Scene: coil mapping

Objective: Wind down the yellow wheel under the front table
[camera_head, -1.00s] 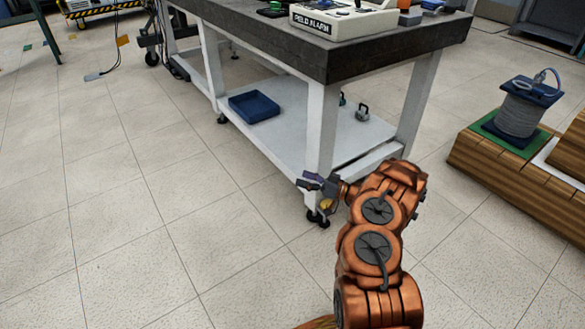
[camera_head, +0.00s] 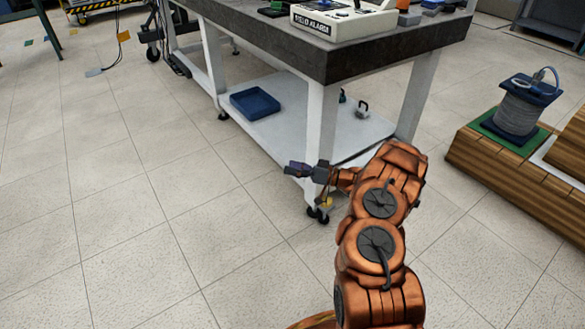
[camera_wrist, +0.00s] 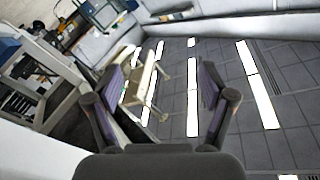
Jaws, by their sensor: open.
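The front table (camera_head: 345,66) has a dark top, white legs and a white lower shelf. The yellow wheel (camera_head: 327,202) is small and sits low at the table's near corner leg, just above a black caster, partly hidden by my arm. My gripper (camera_head: 290,168) is beside that leg, above and left of the wheel and apart from it. In the wrist view my gripper (camera_wrist: 162,82) has its two fingers spread with nothing between them. The wheel is not visible in the wrist view.
A blue tray (camera_head: 255,103) and a small metal weight (camera_head: 362,110) rest on the lower shelf.

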